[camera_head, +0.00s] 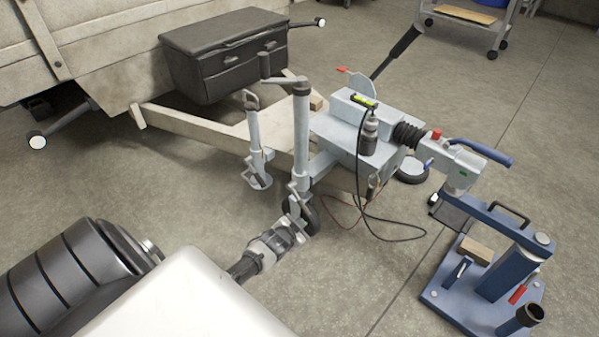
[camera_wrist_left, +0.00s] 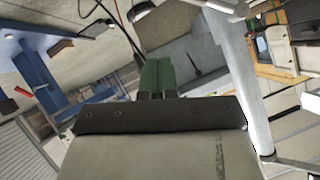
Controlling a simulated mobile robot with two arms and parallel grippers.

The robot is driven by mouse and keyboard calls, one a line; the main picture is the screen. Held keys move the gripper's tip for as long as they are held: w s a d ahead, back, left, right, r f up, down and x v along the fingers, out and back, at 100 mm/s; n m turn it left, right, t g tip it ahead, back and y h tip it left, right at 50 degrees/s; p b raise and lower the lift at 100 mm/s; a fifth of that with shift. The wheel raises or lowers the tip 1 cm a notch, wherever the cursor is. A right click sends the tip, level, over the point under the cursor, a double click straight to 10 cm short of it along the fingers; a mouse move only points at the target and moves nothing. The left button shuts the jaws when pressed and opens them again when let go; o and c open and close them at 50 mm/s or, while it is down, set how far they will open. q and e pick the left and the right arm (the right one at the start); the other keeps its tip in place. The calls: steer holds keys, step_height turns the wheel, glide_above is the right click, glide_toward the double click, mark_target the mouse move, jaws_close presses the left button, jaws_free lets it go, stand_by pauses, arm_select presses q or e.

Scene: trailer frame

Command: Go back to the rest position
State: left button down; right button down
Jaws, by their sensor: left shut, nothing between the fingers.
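My left gripper (camera_head: 298,229) reaches in from the lower left and is low beside the foot of the trailer's jockey wheel post (camera_head: 301,130). It overlaps the small dark wheel (camera_head: 312,214) in the picture; I cannot tell whether they touch. In the left wrist view the two green fingers (camera_wrist_left: 158,72) are together with nothing between them. My right gripper shows in neither view.
The trailer frame (camera_head: 205,125) carries a dark toolbox (camera_head: 225,55). The grey coupling (camera_head: 465,165) points towards a blue stand (camera_head: 510,260) at right. A black cable (camera_head: 390,238) hangs near the post. A cart (camera_head: 470,18) is at the back. Open floor lies below the cable.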

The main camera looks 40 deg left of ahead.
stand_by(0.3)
